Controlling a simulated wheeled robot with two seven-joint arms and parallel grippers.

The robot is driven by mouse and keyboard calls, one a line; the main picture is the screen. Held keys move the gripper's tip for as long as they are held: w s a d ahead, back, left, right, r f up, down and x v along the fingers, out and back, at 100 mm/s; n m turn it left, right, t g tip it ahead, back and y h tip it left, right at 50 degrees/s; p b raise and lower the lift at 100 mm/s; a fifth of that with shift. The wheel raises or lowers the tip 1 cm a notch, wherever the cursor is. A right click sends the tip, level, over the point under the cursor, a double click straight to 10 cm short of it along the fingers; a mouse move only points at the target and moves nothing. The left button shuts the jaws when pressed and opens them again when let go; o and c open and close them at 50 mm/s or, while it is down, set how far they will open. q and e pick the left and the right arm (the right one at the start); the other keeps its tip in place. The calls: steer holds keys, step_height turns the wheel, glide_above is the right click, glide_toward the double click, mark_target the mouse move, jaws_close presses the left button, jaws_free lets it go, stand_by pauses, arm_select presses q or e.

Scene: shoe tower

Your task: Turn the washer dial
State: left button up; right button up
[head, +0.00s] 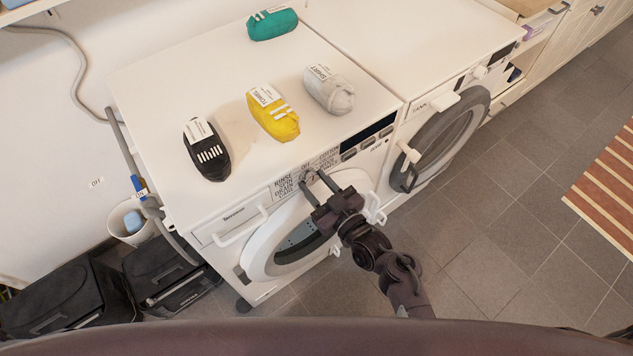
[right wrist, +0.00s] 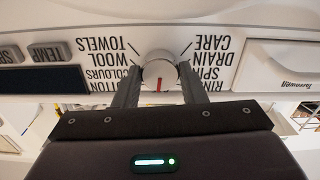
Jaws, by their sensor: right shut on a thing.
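The washer dial (right wrist: 159,72) is a round white-grey knob on the front panel of the near washer (head: 225,240). In the right wrist view the panel lettering is upside down, and the dial's red mark points down the picture, towards my gripper. My right gripper (head: 314,179) is at the dial, with one finger on each side of it, shut on it. The fingers also show in the right wrist view (right wrist: 159,84). In the head view the fingers partly hide the dial. My left gripper is not in view.
Labelled black (head: 208,155), yellow (head: 274,117), grey (head: 330,92) and green (head: 273,24) bundles lie on the machine tops. A second machine (head: 440,125) stands to the right. Dark bags (head: 65,300) and a white bin (head: 128,232) stand at the left. The tiled floor at right is largely clear.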

steer(key=m+p, duration=0.2)
steer(key=m, duration=0.3)
steer(key=shift+r+p, duration=0.1)
steer(key=shift+p, duration=0.25)
steer(key=m+p, duration=0.2)
steer(key=m, duration=0.3)
steer(key=shift+m, duration=0.4)
steer(key=o, duration=1)
steer(key=shift+s, duration=0.1)
steer(key=v, duration=0.7)
steer(key=shift+s+d+b, duration=0.25)
steer(key=shift+b, duration=0.05)
